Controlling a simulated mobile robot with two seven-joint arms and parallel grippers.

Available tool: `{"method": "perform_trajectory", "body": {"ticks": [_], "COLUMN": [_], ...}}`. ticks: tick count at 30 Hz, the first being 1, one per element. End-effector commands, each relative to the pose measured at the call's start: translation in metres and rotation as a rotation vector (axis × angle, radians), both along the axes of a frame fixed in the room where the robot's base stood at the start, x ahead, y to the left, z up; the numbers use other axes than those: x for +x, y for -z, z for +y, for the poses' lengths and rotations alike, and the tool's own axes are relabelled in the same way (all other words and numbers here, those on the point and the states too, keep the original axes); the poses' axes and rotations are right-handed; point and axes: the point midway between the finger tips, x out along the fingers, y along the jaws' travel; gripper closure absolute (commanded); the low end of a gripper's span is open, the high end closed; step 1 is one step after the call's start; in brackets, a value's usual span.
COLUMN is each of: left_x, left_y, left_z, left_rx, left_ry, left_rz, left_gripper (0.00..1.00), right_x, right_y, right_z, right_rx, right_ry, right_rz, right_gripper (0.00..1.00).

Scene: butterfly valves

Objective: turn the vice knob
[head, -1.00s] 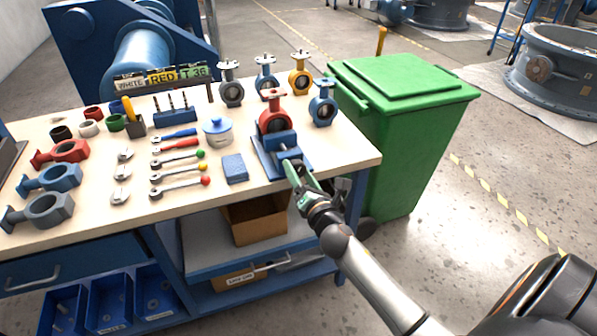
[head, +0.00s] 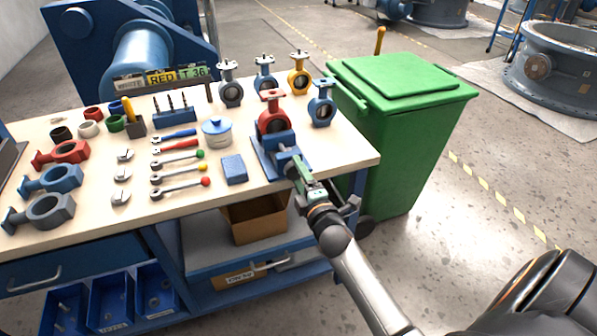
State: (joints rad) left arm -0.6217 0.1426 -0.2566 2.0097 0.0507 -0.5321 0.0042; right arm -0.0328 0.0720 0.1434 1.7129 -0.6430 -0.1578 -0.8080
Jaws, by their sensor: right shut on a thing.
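A blue vice (head: 276,146) stands at the front right edge of the workbench. A red butterfly valve (head: 273,117) stands upright at the vice's back side; I cannot tell how firmly it is clamped. My right gripper (head: 301,172) is at the vice's front end, shut on the vice knob, which the fingers mostly hide. The wrist has rolled, with a dark grey part of it sticking out to the right. My left gripper is not in view.
The workbench (head: 210,110) carries several wrenches, a blue block (head: 234,169), a lidded pot (head: 217,130) and more valves behind the vice. A green bin (head: 405,130) stands close to the right of the bench. A cardboard box (head: 255,220) sits on the shelf below.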

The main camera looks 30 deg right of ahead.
Motion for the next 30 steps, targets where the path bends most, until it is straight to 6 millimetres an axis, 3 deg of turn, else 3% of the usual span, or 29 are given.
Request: {"method": "perform_trajectory", "body": {"ticks": [30], "left_x": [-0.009], "left_y": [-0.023], "left_z": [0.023], "left_rx": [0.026], "left_ry": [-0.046], "left_rz": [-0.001], "left_gripper": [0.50], "right_x": [0.000], "right_y": [0.002], "right_z": [0.002], "right_rx": [0.944], "right_ry": [0.002], "right_rz": [-0.224], "right_gripper": [0.92]}}
